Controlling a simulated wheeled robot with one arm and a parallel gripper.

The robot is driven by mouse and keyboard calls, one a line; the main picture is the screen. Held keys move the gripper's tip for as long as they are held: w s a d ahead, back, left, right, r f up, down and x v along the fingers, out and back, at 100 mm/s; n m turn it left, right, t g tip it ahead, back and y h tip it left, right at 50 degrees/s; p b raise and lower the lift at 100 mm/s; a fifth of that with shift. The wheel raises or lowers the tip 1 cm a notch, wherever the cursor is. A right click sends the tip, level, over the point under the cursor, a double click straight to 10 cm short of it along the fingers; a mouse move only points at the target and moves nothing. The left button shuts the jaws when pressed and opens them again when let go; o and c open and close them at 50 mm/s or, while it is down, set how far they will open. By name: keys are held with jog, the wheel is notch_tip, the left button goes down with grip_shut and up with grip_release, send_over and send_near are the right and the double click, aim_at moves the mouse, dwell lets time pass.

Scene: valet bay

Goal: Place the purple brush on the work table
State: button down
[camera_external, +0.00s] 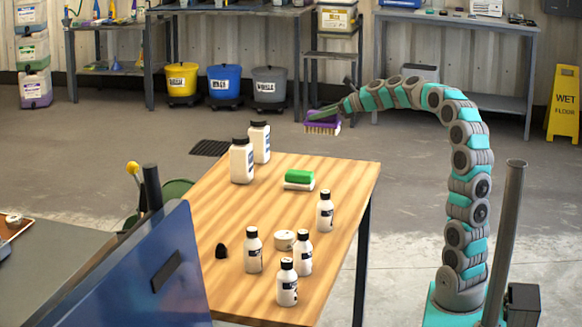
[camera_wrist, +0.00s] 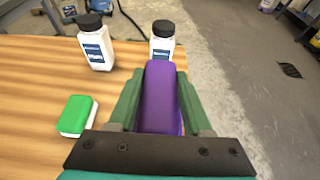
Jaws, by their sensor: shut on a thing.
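The purple brush (camera_external: 323,125) has a purple back and pale bristles that point down in the external view. My gripper (camera_external: 325,112) is shut on it and holds it in the air near the far right corner of the work table (camera_external: 340,185). In the wrist view the brush (camera_wrist: 160,97) sits between the two green fingers of my gripper (camera_wrist: 159,105). The wooden table top (camera_wrist: 30,75) shows below and to the left. The bristles are hidden in the wrist view.
A green-and-white sponge (camera_external: 299,178) lies on the table. Two large white bottles (camera_external: 242,161) stand at its far left. Several small bottles (camera_external: 287,282), a round tin (camera_external: 284,239) and a dark object (camera_external: 221,251) stand nearer.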

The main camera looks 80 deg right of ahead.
aim_at(318, 130)
notch_tip(318, 130, down, 5)
jog(key=shift+w+a+f, duration=0.1)
jog(key=shift+a+f, duration=0.05)
jog(key=shift+f, duration=0.05)
notch_tip(318, 130, down, 6)
jog(key=b, duration=0.7)
jog(key=shift+f+b, duration=0.2)
jog(key=shift+b, duration=0.2)
jog(key=shift+f, duration=0.6)
jog(key=shift+c, duration=1.2)
grip_release()
